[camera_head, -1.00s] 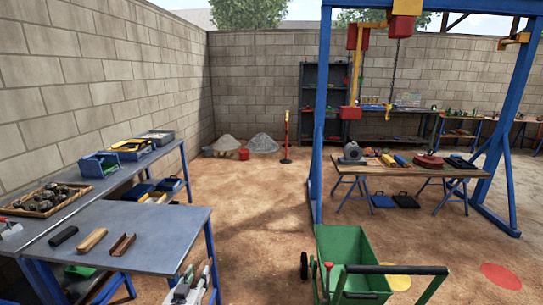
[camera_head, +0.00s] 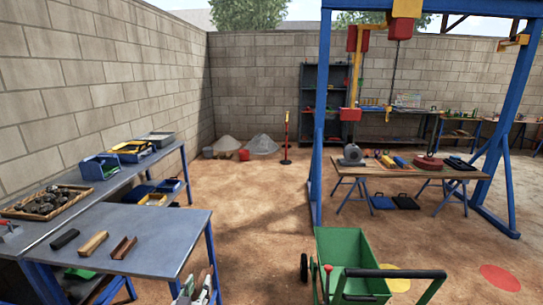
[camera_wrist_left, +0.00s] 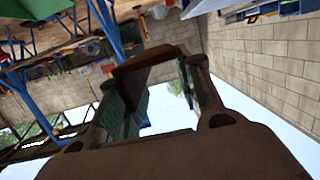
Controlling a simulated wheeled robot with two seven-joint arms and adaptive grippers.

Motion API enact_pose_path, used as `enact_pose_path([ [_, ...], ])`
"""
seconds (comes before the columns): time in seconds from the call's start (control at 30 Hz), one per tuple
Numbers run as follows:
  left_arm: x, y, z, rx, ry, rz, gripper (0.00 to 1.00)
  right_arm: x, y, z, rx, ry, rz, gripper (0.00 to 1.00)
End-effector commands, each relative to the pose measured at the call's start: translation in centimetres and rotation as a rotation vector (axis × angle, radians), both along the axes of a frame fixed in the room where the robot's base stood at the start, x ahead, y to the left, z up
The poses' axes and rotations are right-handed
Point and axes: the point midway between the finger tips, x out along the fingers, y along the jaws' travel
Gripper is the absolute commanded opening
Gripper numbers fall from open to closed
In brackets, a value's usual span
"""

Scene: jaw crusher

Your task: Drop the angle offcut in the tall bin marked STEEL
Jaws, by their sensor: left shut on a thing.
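My left gripper (camera_head: 196,289) shows at the bottom edge of the head view, just right of the near blue-grey table, mostly cut off. In the left wrist view my left gripper (camera_wrist_left: 155,88) is shut on a rusty brown angle-shaped piece, the angle offcut (camera_wrist_left: 150,64), which spans between the two fingers. The view there is tipped over, with sky and wall beyond. A similar rusty brown profile (camera_head: 123,247) lies on the near table. I cannot make out a tall bin marked STEEL in either view. My right gripper is not in view.
The near table (camera_head: 165,230) also holds a black bar (camera_head: 65,239) and a tan block (camera_head: 93,243). A green cart (camera_head: 345,250) with a black handle stands right of centre. Bare dirt floor (camera_head: 245,225) lies between. A blue gantry (camera_head: 319,120) stands beyond.

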Motion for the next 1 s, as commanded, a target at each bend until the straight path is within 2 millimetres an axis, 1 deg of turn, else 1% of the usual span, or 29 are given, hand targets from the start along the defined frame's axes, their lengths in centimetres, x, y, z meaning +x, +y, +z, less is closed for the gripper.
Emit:
enact_pose_path([
  [0.17, 0.1, -0.1, 0.2, 0.001, -0.003, -0.007, 0.0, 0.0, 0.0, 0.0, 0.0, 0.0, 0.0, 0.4],
  [0.47, 0.3, -1.2, 1.4, 0.002, -0.004, -0.061, 0.0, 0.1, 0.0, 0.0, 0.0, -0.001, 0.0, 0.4],
  [0.87, 0.7, -1.5, 2.6, 0.003, -0.004, -0.102, 0.0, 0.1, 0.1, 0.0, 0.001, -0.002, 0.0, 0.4],
  [1.0, 0.5, -1.4, 2.2, -0.001, -0.001, -0.103, 0.0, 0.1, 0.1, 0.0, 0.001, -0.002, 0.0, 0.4],
])
